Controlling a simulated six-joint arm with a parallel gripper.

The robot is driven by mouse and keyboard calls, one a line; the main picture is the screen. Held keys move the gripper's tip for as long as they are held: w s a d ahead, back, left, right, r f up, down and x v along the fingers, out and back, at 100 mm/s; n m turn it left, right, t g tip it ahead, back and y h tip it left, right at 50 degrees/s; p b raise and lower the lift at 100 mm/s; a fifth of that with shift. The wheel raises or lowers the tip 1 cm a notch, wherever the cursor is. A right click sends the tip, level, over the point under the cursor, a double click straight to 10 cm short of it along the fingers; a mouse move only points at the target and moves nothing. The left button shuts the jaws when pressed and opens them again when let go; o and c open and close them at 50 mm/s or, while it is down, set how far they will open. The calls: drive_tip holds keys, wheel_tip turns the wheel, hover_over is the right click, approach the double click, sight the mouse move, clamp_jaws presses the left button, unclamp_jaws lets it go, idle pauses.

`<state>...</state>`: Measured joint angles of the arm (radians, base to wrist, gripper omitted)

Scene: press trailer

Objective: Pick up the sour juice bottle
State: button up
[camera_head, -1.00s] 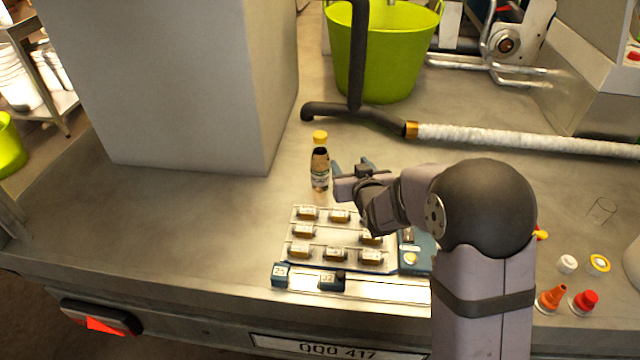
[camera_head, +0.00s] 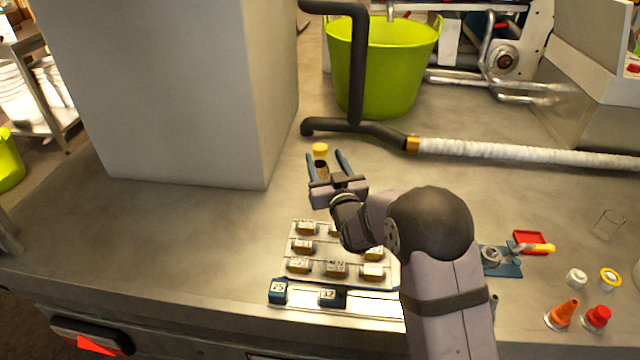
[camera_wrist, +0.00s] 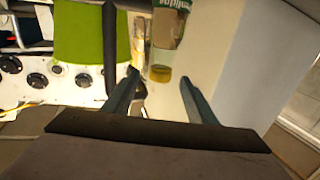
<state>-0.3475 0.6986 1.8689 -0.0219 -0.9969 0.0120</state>
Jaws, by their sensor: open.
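The sour juice bottle, with a yellow cap (camera_head: 320,149) and a dark neck, stands upright on the grey surface. Its lower part is hidden behind my gripper in the head view. My gripper (camera_head: 325,158) is open, with its two blue fingers on either side of the bottle, left and right. In the wrist view a clear bottle (camera_wrist: 164,40) with a green and white label shows just beyond the fingertips (camera_wrist: 159,78), in line with the gap between them. I cannot tell whether a finger touches it.
A large pale box (camera_head: 180,100) stands close to the left. A dark pipe (camera_head: 357,60) and green tub (camera_head: 400,70) are behind. A white-wrapped hose (camera_head: 500,149) runs right. A rack of small labelled blocks (camera_head: 335,252) lies in front. The left surface is clear.

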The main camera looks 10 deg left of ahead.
sight(322, 153)
drive_tip(key=shift+p+x, duration=0.6)
drive_tip(key=shift+x, duration=2)
drive_tip(key=shift+s+f, duration=0.1)
clamp_jaws()
drive_tip(key=shift+r, duration=0.2)
